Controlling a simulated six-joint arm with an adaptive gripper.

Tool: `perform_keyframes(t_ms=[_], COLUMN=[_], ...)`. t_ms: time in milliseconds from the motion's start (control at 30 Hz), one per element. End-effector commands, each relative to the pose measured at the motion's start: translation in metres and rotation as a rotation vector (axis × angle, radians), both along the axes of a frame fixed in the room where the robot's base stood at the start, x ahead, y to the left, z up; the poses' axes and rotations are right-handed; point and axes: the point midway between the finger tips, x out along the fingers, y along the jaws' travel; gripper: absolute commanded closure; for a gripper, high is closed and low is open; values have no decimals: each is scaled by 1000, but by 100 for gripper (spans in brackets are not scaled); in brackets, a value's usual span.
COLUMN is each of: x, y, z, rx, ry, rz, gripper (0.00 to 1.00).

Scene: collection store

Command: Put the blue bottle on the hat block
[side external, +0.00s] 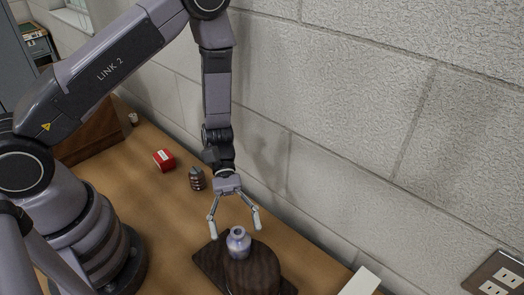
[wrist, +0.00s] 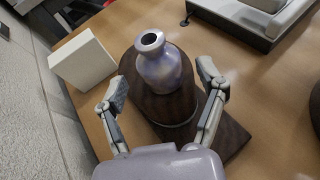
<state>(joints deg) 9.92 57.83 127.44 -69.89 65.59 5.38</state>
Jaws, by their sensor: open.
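The blue bottle (side external: 238,243) is small, glossy and blue-violet with a narrow neck. It stands upright on top of the dark brown wooden hat block (side external: 262,272), near the edge of its top in the side view. In the wrist view the bottle (wrist: 163,66) rests on the dark round top of the block (wrist: 182,124). My gripper (side external: 235,229) is above and around the bottle's neck area, with its fingers spread wide. The wrist view shows the fingers (wrist: 163,88) on both sides, with gaps between them and the bottle.
A white box (wrist: 83,62) stands beside the block. A pale grey device (wrist: 245,18) is at the wrist view's top right. A red box (side external: 164,160) and a small dark ridged object (side external: 197,179) lie farther back on the table. The block wall (side external: 370,110) runs close along the right.

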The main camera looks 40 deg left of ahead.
Motion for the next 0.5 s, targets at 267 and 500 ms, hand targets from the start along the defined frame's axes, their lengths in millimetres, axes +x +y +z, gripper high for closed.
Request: perform_keyframes(t_ms=[267, 500], x=[21, 27], y=[32, 51], z=[16, 63], rx=[-1, 26], ry=[-2, -177], rz=[1, -102], gripper=[29, 29])
